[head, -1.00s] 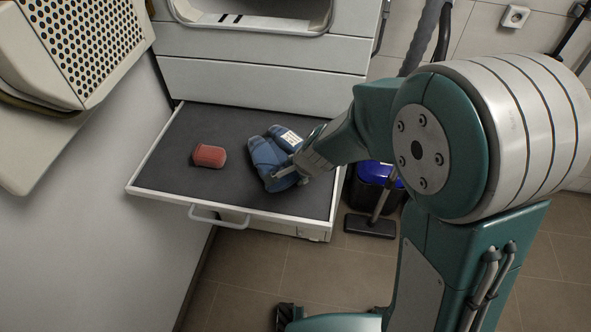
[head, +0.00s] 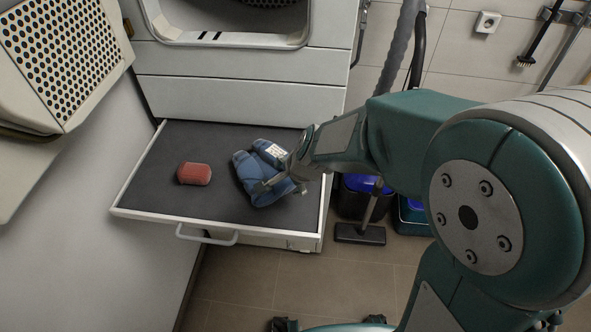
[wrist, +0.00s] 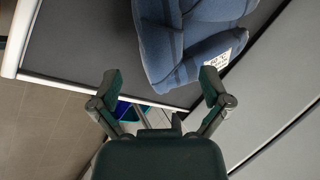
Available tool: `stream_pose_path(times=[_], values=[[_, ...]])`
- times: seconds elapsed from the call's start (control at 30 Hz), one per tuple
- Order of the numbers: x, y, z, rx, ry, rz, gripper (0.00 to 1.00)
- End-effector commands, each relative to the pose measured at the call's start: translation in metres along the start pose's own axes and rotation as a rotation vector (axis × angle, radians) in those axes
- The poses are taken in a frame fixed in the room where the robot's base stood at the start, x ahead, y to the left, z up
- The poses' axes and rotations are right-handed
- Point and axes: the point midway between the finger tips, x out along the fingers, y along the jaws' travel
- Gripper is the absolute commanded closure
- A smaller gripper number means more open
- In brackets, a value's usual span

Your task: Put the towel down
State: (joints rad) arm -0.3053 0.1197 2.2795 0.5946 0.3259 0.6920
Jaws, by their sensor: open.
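A blue folded towel (head: 255,177) with a white label (head: 273,153) lies in the pulled-out drawer (head: 150,195), on its dark surface. In the wrist view the towel (wrist: 187,45) is just beyond the fingertips, with its label (wrist: 222,60) at the right.
A red rounded bundle (head: 194,174) lies left of the towel in the drawer. The drawer handle (head: 207,235) sticks out in front. A floor squeegee (head: 360,234) and a blue-topped bin (head: 362,184) stand on the floor right of the drawer. A perforated panel (head: 65,55) is at upper left.

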Motion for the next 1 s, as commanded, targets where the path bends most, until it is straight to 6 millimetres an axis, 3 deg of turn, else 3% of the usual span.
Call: stream_pose_path(times=[0.3,0.73,0.87,1.0], values=[[-0.052,-0.001,0.0,0.0,0.002,-0.003,0.03],[-0.073,0.002,-0.002,-0.03,0.007,-0.002,0.03],[-0.107,0.017,-0.008,-0.185,0.04,-0.002,0.03],[-0.155,0.046,-0.016,-0.431,0.099,0.028,0.03]])
